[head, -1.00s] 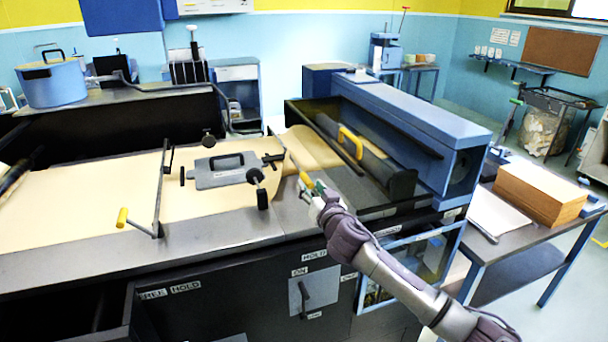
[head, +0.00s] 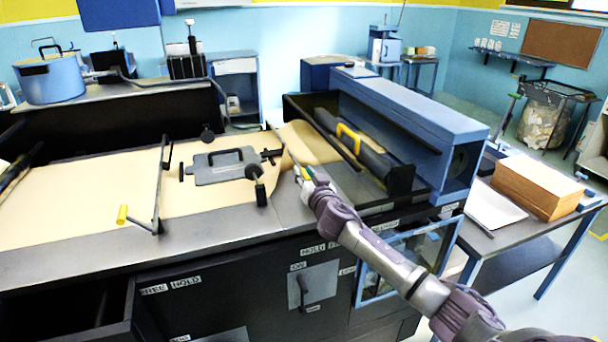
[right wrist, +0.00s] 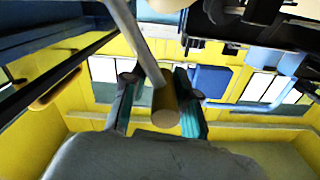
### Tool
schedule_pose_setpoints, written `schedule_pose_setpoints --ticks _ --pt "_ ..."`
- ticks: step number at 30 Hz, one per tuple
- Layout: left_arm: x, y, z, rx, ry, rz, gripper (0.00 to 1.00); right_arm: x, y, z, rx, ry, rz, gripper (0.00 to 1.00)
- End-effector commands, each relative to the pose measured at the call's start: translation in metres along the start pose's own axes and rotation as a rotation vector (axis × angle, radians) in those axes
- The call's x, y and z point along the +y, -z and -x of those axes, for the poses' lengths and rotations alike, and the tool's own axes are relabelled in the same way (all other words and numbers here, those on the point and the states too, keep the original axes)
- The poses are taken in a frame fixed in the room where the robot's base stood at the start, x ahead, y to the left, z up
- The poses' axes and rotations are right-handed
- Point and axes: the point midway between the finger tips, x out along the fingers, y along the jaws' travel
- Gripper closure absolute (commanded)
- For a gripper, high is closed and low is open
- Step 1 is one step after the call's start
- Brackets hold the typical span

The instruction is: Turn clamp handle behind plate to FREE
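A grey plate (head: 226,170) with a black handle lies on the brown paper on the bench. Right of it in the head view, a thin lever (head: 291,157) runs down to my right gripper (head: 307,180). In the right wrist view the lever's grey rod (right wrist: 140,45) ends in a yellow-brown knob (right wrist: 166,108). The knob sits between the two teal-padded fingers of my right gripper (right wrist: 160,106). A gap shows on the knob's left, so the gripper looks open around it. A second lever with a yellow knob (head: 122,214) stands left of the plate. My left gripper is not seen.
FREE and HOLD labels (head: 170,287) are on the bench front at left, another HOLD label (head: 313,248) near the switch panel (head: 314,285). A side table carries a brown stack (head: 540,186).

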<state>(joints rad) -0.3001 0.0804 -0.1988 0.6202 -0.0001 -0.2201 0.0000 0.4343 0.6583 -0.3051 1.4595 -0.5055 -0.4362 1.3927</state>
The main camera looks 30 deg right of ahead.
Motion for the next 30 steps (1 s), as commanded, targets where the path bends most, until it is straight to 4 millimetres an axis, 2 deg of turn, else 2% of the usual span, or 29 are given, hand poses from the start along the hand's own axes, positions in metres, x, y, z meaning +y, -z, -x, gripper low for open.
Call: schedule_pose_setpoints --ticks 11,30 --pt "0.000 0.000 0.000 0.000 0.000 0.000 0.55 -0.003 -0.002 0.001 -0.003 0.006 -0.011 1.00" --pt "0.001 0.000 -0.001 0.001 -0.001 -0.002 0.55 0.007 0.007 0.000 0.000 0.006 -0.157 1.00"
